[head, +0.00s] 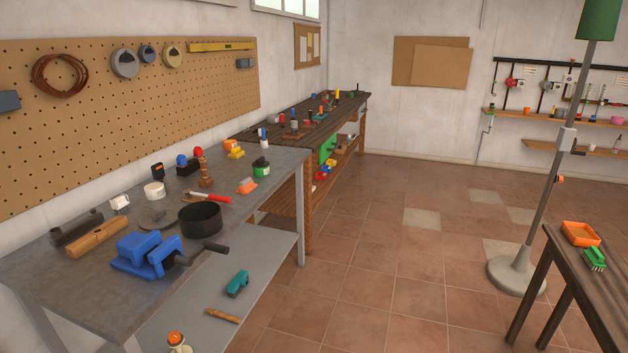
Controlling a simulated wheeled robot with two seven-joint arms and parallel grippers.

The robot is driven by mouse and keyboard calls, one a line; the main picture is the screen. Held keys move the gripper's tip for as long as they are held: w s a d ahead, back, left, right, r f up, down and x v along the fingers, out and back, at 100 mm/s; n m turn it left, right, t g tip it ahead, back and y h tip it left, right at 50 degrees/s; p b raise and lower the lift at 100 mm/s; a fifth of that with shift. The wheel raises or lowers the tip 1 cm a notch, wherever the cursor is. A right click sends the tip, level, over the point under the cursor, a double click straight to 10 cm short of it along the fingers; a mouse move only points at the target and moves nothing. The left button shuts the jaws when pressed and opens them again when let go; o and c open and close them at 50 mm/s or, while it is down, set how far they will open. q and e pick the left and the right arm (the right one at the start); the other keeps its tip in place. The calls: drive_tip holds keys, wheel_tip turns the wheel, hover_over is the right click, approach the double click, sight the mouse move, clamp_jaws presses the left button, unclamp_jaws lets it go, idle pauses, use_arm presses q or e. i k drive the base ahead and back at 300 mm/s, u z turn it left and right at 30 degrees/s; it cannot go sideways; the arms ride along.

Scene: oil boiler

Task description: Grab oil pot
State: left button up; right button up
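A round black pot (200,221) stands upright near the right edge of the grey metal workbench (110,283) on the left. It looks like the oil pot, but I cannot tell what is in it. A blue vise (147,253) with a dark handle sits just in front of it, close to its lower left side. Neither of my grippers is in view, so I see nothing held.
A red-handled tool (211,197), a white tin (154,190) and a wooden block (97,237) lie around the pot. A teal tool (237,284) lies on the lower shelf. A dark table (570,270) stands at right. The tiled floor (385,260) between is clear.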

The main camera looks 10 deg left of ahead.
sight(265, 171)
drive_tip(key=u, duration=0.95)
drive_tip(key=k, duration=0.15)
drive_tip(key=z, duration=1.65)
drive_tip(key=i, duration=4)
drive_tip(key=u, duration=1.3)
drive_tip(key=i, duration=1.2)
drive_tip(key=u, duration=1.25)
